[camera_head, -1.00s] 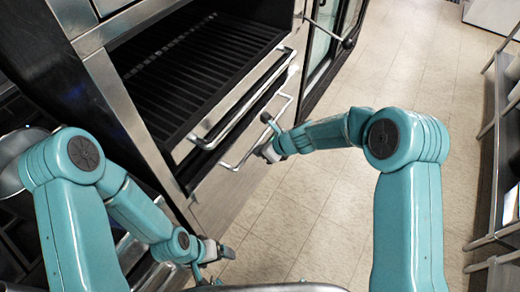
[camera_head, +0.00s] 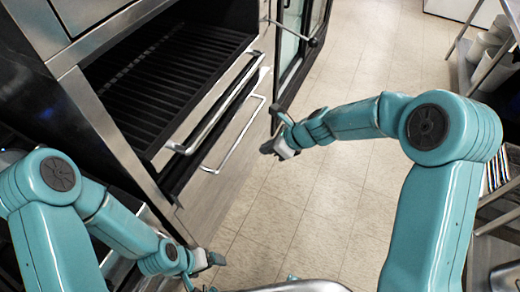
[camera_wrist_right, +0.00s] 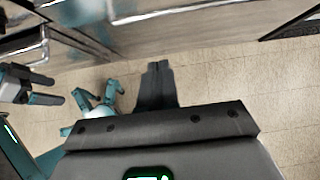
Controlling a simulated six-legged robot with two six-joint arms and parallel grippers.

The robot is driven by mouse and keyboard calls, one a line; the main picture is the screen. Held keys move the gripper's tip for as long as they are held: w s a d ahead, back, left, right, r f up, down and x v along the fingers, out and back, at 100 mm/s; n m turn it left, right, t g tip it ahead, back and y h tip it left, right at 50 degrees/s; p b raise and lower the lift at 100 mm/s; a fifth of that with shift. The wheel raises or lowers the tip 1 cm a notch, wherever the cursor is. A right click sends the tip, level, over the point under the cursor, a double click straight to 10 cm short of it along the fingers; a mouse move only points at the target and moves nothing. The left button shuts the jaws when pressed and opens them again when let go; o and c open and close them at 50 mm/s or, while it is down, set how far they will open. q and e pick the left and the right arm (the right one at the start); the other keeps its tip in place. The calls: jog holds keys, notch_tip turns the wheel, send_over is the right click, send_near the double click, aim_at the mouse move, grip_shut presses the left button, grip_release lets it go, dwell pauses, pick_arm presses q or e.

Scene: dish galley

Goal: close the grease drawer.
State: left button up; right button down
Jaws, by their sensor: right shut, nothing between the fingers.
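The grease drawer (camera_head: 238,141) appears to be the lower steel front with a bar handle, below the black ribbed grill in the head view. A dark gap shows along its top edge; how far it stands out is hard to tell. My right gripper (camera_head: 267,148) is shut and empty, to the right of the drawer handle and apart from it. Its closed fingers (camera_wrist_right: 157,70) point toward a steel front in the right wrist view. My left gripper (camera_head: 218,259) is low, near the cabinet's lower front. Its two fingers (camera_wrist_right: 58,90) stand apart in the wrist view.
The black ribbed grill (camera_head: 165,75) with its own bar handle (camera_head: 205,125) sits above the drawer. A glass-fronted unit (camera_head: 292,45) stands beyond it. The tiled floor (camera_head: 345,200) is open in the middle. Metal shelving (camera_head: 490,60) lines the right side.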

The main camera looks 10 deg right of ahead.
jog(key=s+a+f+y+b, duration=0.1)
jog(key=s+a+b, duration=0.1)
jog(key=s+b, duration=0.25)
jog(key=w+a+r+x, duration=0.1)
jog(key=x, duration=1.1)
jog(key=shift+w+a+t, duration=0.35)
jog(key=shift+w+t, duration=0.05)
jog(key=shift+w, duration=0.05)
jog(key=shift+r, duration=0.2)
